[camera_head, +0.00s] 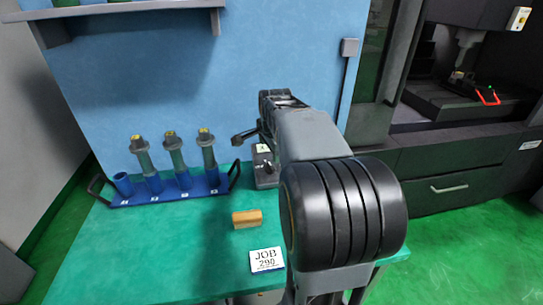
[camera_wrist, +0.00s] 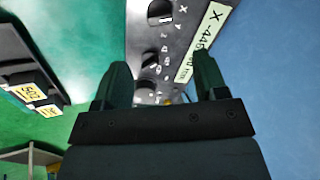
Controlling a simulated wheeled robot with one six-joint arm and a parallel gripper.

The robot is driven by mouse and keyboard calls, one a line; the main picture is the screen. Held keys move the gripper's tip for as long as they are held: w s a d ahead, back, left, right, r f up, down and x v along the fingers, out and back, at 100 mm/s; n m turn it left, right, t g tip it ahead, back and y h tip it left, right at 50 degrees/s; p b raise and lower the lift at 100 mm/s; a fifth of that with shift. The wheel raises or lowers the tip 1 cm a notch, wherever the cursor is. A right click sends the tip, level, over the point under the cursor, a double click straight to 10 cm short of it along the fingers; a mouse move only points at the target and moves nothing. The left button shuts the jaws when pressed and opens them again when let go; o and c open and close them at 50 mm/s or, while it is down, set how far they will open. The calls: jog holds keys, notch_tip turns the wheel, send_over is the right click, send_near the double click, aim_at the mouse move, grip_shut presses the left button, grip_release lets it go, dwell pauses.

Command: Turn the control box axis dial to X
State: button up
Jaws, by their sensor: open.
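The control box (camera_wrist: 178,45) shows in the wrist view as a grey panel with a display strip (camera_wrist: 205,45) that reads X and a number in mm. A dark round dial (camera_wrist: 160,10) sits at the top edge of that view, with small letters beside it, an X among them. Its pointer setting is too unclear to read. More knobs (camera_wrist: 148,84) lie lower on the panel, partly between my fingers. My gripper (camera_wrist: 163,78) is open and empty in front of the panel; contact cannot be told. In the head view my arm covers much of this area.
A blue rack (camera_head: 170,190) with several sockets and three tool holders (camera_head: 174,150) stands on the green bench (camera_head: 180,240). A wooden block (camera_head: 247,218) and a JOB 290 card (camera_head: 266,260) lie in front. A blue wall (camera_head: 240,70) stands behind; a machine (camera_head: 460,150) is at right.

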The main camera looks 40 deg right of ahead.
jog(key=shift+v, duration=1.45)
